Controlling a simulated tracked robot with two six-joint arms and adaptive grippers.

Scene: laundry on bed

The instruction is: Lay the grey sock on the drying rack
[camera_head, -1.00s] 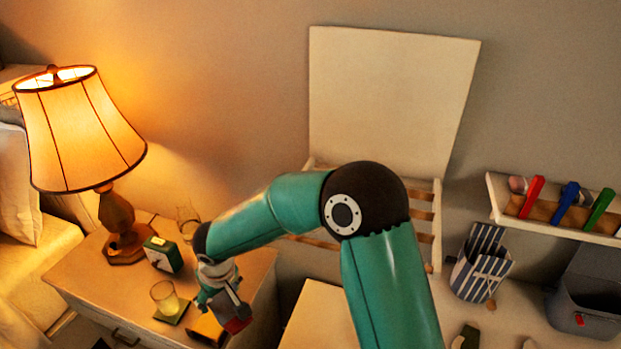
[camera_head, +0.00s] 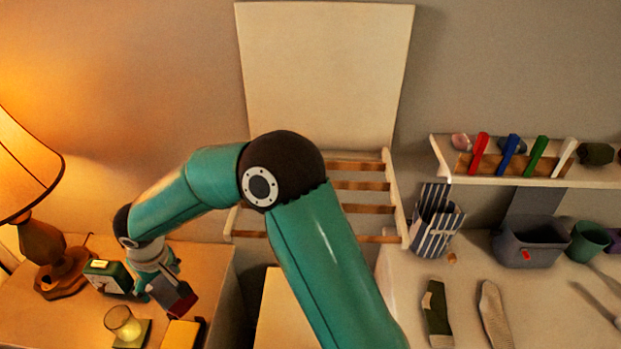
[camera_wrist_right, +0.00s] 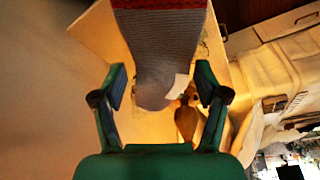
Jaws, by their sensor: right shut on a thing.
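The grey sock (camera_wrist_right: 165,50) with a red band fills the upper middle of the right wrist view, between the two fingers of my right gripper (camera_wrist_right: 160,88). My right gripper (camera_head: 160,284) is shut on it; in the head view the sock (camera_head: 181,304) is a small grey and red patch above the nightstand. The drying rack (camera_head: 363,209) has wooden slats below a pale panel and stands against the wall, right of the gripper. My right arm covers its left part. My left gripper is not in view.
The nightstand (camera_head: 205,262) holds a lamp (camera_head: 42,243), a green clock (camera_head: 107,276), a glass (camera_head: 122,320) and a yellow object (camera_head: 182,334) near the gripper. A peg shelf (camera_head: 520,178), striped bag (camera_head: 437,226), grey bin (camera_head: 530,246) and two socks (camera_head: 436,312) (camera_head: 494,315) are at the right.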

